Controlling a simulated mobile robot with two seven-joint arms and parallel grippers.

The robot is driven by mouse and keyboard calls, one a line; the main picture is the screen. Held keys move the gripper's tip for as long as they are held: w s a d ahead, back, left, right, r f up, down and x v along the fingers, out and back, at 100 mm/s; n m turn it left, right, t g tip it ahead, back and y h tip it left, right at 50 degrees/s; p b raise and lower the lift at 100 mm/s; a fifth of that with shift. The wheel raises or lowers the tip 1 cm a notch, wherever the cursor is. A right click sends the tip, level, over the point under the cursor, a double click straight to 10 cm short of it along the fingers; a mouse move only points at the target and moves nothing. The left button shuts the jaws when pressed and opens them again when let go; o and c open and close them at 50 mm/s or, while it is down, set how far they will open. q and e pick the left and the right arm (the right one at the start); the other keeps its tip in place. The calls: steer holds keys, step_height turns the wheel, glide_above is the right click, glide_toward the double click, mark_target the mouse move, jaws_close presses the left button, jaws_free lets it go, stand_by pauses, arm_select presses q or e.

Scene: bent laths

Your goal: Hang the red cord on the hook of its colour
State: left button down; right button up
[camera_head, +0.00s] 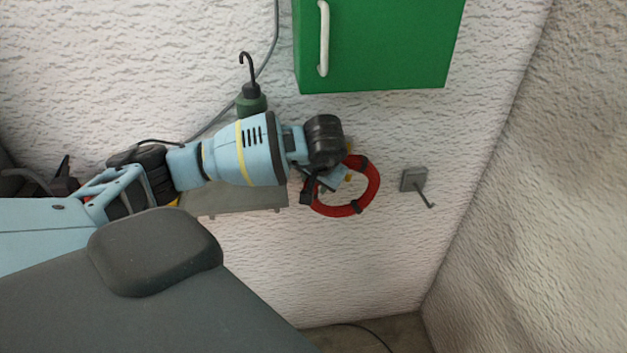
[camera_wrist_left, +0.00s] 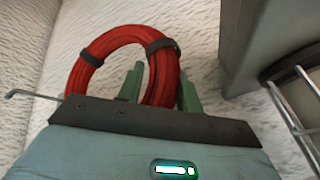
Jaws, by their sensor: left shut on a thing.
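The red cord (camera_head: 338,210) is a coiled ring with dark bands, held in front of the white wall. My left gripper (camera_head: 318,184) is shut on the ring's left side in the head view. In the left wrist view the cord (camera_wrist_left: 85,72) passes between the two green fingers (camera_wrist_left: 160,88). A hook (camera_head: 414,180) with a grey plate and thin bent rod is on the wall, right of the cord and apart from it. Its rod tip also shows at the left of the wrist view (camera_wrist_left: 35,95). I see no red on it. My right gripper is not in view.
A green cabinet (camera_head: 380,45) with a white handle hangs above. A grey shelf (camera_head: 235,200) is behind my left arm. A dark green hooked item (camera_head: 250,98) stands at upper left. Small yellow parts behind my gripper are mostly hidden. A side wall (camera_head: 540,200) bounds the right.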

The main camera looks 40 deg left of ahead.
arm_select(q)
steer(key=c, duration=0.9)
jaws_free()
steer(key=shift+c, duration=0.2)
steer(key=shift+f, duration=0.1)
steer(key=shift+f, duration=0.25)
steer(key=v, duration=0.7)
steer(key=shift+s+d+f+b, duration=0.1)
steer(key=shift+s+d+b, duration=0.1)
steer(key=shift+s+b, duration=0.15)
steer(key=shift+s+d+r, duration=0.15)
steer(key=shift+r, duration=0.2)
